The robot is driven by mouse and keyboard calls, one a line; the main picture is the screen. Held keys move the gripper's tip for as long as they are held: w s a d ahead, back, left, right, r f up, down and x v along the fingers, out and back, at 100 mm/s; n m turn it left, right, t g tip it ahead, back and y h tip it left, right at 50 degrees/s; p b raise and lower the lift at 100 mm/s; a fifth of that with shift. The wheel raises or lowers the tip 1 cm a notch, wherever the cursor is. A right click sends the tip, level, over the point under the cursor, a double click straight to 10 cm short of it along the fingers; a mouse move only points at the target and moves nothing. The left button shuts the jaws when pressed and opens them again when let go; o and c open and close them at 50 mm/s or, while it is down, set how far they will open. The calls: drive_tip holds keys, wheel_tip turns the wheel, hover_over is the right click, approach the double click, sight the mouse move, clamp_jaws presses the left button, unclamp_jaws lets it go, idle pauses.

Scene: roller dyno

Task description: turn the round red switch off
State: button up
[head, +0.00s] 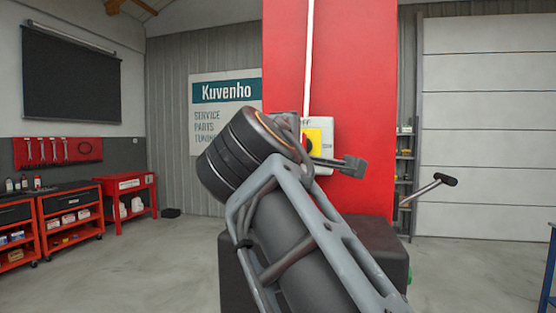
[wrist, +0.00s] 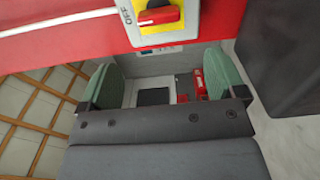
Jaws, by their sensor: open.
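The round red switch (wrist: 160,16) shows at the top edge of the wrist view, partly cut off. It sits on a yellow plate (wrist: 149,28) in a pale box (wrist: 129,22) on the red pillar. Its grip lies roughly left to right there, the left end towards the OFF lettering. I cannot tell its setting for sure. In the head view the yellow plate (head: 317,134) and box show with OFF above and ON at the right; my arm hides most of the switch. My gripper (wrist: 162,62) is open and empty, its green pads apart from the switch. It also shows in the head view (head: 352,165).
The red pillar (head: 350,60) carries a white conduit (head: 309,50) above the box. A dark block (head: 385,245) stands low behind my arm. A lever with a black handle (head: 432,188) sticks out at the right. Red workbenches (head: 130,200) stand far left.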

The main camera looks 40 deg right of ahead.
drive_tip(key=shift+v, duration=1.6)
